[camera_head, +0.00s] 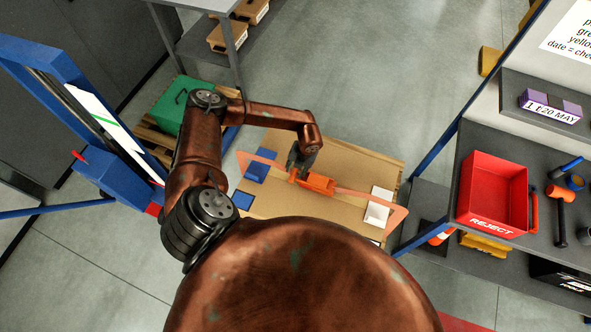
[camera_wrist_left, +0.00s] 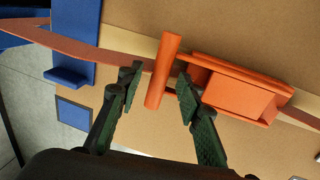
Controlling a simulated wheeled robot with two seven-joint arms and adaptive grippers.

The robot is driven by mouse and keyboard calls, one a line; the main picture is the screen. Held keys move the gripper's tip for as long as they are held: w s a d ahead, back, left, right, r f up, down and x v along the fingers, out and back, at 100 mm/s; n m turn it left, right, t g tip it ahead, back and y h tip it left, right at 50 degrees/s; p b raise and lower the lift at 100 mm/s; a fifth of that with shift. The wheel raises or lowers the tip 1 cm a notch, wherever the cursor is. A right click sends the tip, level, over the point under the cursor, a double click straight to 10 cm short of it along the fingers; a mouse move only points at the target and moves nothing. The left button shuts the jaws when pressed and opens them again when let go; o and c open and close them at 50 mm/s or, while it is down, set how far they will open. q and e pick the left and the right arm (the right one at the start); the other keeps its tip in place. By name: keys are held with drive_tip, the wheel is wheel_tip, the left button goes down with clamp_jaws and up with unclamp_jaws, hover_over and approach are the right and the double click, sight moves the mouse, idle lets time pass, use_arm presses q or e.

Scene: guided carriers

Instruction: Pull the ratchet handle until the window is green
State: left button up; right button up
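The orange ratchet (camera_head: 320,184) sits on an orange strap (camera_head: 361,195) that runs across the top of a cardboard carton (camera_head: 335,158). In the left wrist view, its body (camera_wrist_left: 238,93) lies right of the orange bar-shaped ratchet handle (camera_wrist_left: 163,72). My left gripper (camera_head: 299,163) is over the handle. In the left wrist view its dark green fingers (camera_wrist_left: 160,88) are apart, one on each side of the handle, with a gap on the left; contact on the right is unclear. I cannot make out a window or any green on the ratchet. My right gripper is out of view.
A red REJECT bin (camera_head: 493,193) stands on the right bench. A blue-framed stand (camera_head: 112,180) is at left. Floor beyond the carton is clear.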

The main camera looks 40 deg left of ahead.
use_arm(q)
drive_tip(key=shift+f, duration=0.25)
clamp_jaws()
idle(0.6)
